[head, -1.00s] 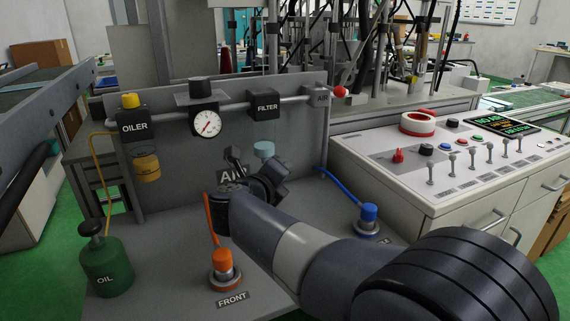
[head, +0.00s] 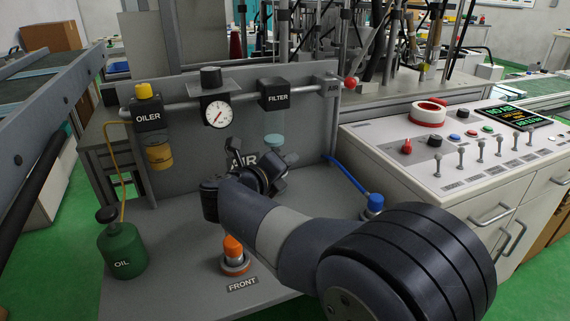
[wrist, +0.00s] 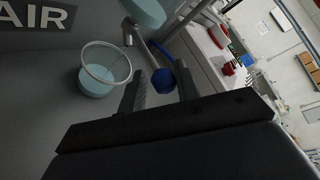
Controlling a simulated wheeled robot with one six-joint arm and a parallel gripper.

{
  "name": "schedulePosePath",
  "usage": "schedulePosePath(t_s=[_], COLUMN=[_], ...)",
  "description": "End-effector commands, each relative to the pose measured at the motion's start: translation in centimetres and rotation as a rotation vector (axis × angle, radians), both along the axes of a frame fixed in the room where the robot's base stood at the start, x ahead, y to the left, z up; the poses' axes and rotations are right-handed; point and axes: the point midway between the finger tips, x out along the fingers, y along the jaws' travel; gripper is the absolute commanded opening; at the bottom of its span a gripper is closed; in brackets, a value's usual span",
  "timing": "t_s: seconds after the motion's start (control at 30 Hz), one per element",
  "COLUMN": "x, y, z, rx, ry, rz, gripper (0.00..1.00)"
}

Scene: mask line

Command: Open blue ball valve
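The blue ball valve (head: 374,204) stands at the right end of the grey bench, a blue cap at the lower end of a blue hose. My arm partly covers its base in the head view. In the wrist view a blue faceted cap (wrist: 163,82) shows beyond and between my finger tips. My gripper (head: 264,154) is in front of the back panel near the AIR label, left of the valve and apart from it. In the wrist view my gripper (wrist: 160,78) has its two fingers spread, with nothing held.
An orange valve (head: 234,252) stands at the bench front, with a green oil can (head: 122,250) to the left. The filter's clear bowl (wrist: 105,70) is close beside my fingers. A white control console (head: 455,180) borders the bench on the right.

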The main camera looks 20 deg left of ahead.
Motion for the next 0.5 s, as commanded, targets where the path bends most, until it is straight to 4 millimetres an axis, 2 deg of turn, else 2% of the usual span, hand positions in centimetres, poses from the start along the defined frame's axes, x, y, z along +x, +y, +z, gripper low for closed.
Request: schedulePosePath(t_s=[0.13, 0.37, 0.5], x=[0.0, 0.0, -1.3], y=[0.0, 0.0, 0.4], z=[0.1, 0.3, 0.7], rx=[0.001, 0.002, 0.001], ry=[-0.003, -0.005, -0.004], rz=[0.000, 0.000, 0.004], gripper=[0.42, 0.42, 0.42])
